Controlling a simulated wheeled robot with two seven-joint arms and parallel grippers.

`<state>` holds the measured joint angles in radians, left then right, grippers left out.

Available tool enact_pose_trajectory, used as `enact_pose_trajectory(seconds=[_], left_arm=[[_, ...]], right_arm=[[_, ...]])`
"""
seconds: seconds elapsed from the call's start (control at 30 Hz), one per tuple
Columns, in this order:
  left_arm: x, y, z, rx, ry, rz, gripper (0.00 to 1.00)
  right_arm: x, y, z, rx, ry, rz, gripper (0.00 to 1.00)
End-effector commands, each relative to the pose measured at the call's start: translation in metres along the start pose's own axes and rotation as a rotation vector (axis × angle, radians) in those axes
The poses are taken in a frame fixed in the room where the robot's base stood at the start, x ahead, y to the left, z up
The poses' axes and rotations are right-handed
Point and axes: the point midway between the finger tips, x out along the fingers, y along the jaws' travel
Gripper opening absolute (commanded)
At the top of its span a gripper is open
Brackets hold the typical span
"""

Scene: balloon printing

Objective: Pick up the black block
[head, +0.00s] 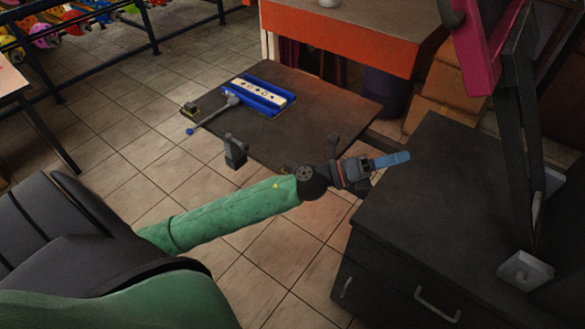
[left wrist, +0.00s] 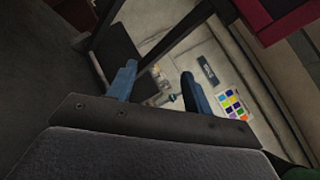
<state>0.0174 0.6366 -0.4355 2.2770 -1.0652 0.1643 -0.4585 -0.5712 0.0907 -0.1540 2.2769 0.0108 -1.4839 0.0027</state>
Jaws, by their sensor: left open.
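A small black block-like piece (head: 235,156) with a knob on top shows at the near left edge of the dark tabletop (head: 310,100) in the head view. I cannot tell for sure that it is the black block. A smaller dark piece with some yellow (head: 190,108) sits at that table's left corner. My left gripper (head: 398,158) is to the right of both, over the edge of the black cabinet. In the left wrist view its two blue fingers (left wrist: 160,87) are apart with nothing held between them. My right gripper is not in view.
A blue tray (head: 246,101) with a white printed strip lies on the dark table, with a blue-tipped lever (head: 208,117) beside it. The black cabinet (head: 430,210) carries a dark stand with a pink-edged panel (head: 478,45). An orange-red bench (head: 345,40) stands behind.

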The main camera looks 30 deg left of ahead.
Motion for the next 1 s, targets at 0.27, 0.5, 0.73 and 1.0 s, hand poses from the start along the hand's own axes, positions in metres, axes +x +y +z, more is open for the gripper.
enact_pose_trajectory(seconds=[0.27, 0.5, 0.73, 1.0], left_arm=[[-0.018, 0.025, -0.042, 0.506, 0.575, -0.085, 0.51], [-0.083, 0.087, -0.034, 0.857, 1.111, -0.06, 0.51], [-0.169, 0.142, 0.034, 1.061, 1.636, 0.061, 0.51], [-0.236, 0.158, 0.11, 1.096, 2.009, 0.207, 0.51]], right_arm=[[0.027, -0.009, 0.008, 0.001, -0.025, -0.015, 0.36], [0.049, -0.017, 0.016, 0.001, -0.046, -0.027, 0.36], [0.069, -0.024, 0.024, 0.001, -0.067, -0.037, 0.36], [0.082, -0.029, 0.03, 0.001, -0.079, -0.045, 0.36]])
